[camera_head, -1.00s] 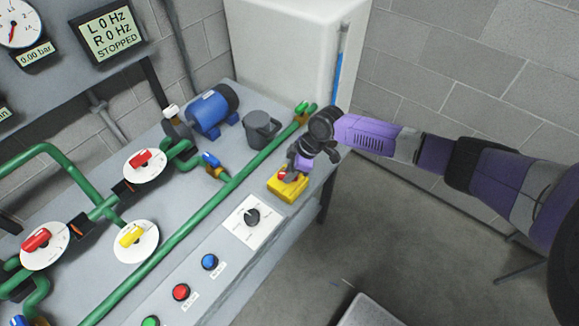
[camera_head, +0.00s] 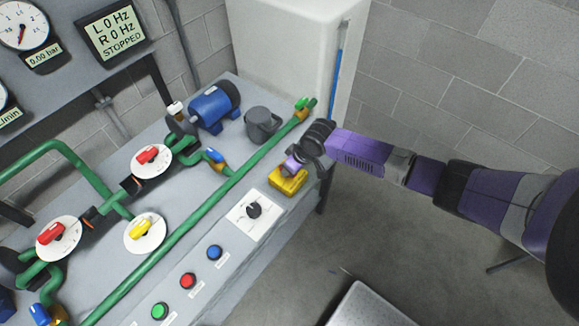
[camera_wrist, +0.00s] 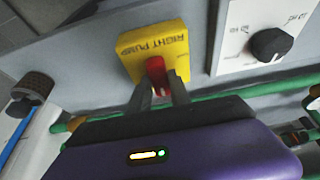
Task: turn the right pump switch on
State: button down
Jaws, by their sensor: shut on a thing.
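The right pump switch is a yellow box (camera_head: 287,183) at the right end of the bench front in the head view. In the wrist view the yellow box (camera_wrist: 140,38) reads "RIGHT PUMP", upside down, and bears a red handle (camera_wrist: 156,71). My gripper (camera_wrist: 161,90) is shut on the red handle, with one finger on each side of it. In the head view my gripper (camera_head: 292,168) sits right over the box and hides the handle. The display (camera_head: 112,30) reads L 0 Hz, R 0 Hz, STOPPED.
A black rotary knob (camera_head: 253,210) on a white plate is beside the switch. Blue (camera_head: 214,252), red (camera_head: 187,281) and green (camera_head: 159,311) buttons line the bench front. A green pipe (camera_head: 225,188) runs behind. A white tank (camera_head: 285,60) stands at the back.

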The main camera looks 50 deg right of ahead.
dwell(0.3)
jog(key=c, duration=1.2)
grip_release()
jog(key=v, duration=0.8)
jog(key=shift+b, duration=0.35)
jog(key=shift+f, duration=0.1)
